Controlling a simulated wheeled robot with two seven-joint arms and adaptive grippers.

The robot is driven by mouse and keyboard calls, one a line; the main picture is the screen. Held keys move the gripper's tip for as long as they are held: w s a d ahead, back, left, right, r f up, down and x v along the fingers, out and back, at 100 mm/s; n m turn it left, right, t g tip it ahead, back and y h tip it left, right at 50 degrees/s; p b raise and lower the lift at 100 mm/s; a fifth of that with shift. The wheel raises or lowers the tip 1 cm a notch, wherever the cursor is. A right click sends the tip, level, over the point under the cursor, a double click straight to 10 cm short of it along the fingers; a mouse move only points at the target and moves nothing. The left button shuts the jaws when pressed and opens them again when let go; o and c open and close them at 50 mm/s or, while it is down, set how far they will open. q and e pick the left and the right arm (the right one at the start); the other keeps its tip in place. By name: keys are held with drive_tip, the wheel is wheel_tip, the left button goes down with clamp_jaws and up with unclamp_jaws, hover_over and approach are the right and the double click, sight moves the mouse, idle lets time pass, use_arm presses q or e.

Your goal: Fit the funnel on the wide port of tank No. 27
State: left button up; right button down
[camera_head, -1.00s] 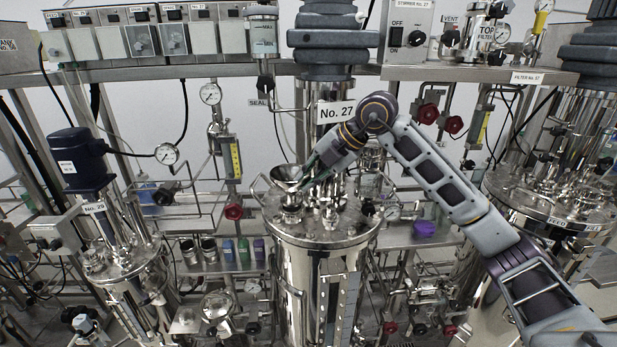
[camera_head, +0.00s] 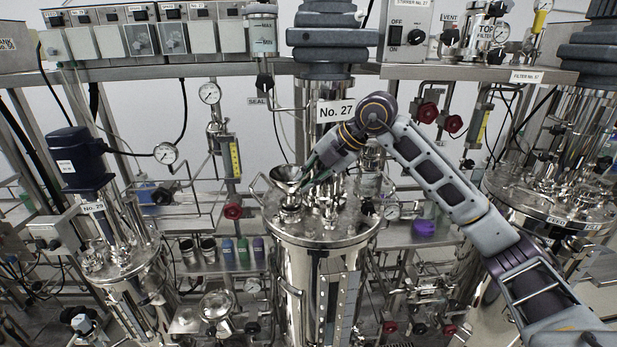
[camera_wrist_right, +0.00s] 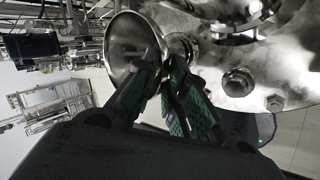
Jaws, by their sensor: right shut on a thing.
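The shiny metal funnel (camera_head: 286,174) is wide end up over the left part of the lid of tank No. 27 (camera_head: 338,236). A metal port (camera_head: 291,199) shows right below it; I cannot tell whether the funnel's stem is inside the port or only above it. My right gripper (camera_head: 306,178) comes in from the right and is shut on the funnel's side. In the right wrist view the green-padded fingers (camera_wrist_right: 168,68) are close together beside the funnel's cone (camera_wrist_right: 126,42), and the lid (camera_wrist_right: 238,82) lies to the right. My left gripper is not in view.
Pipes and fittings (camera_head: 330,190) crowd the lid just right of the funnel. The No. 27 sign (camera_head: 336,111) and the stirrer drive (camera_head: 325,45) stand above. Tank No. 29 (camera_head: 120,255) is at left, another large tank (camera_head: 550,205) at right. Bottles (camera_head: 243,252) stand on a shelf behind.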

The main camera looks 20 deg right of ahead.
drive_tip(key=shift+f+b, duration=0.55)
drive_tip(key=shift+f, duration=0.2)
idle(1.3)
drive_tip(key=c, duration=1.1)
unclamp_jaws()
drive_tip(key=shift+o, duration=0.2)
drive_tip(key=shift+r+p, duration=3.15)
drive_tip(key=shift+r, duration=0.9)
drive_tip(key=shift+s, duration=0.1)
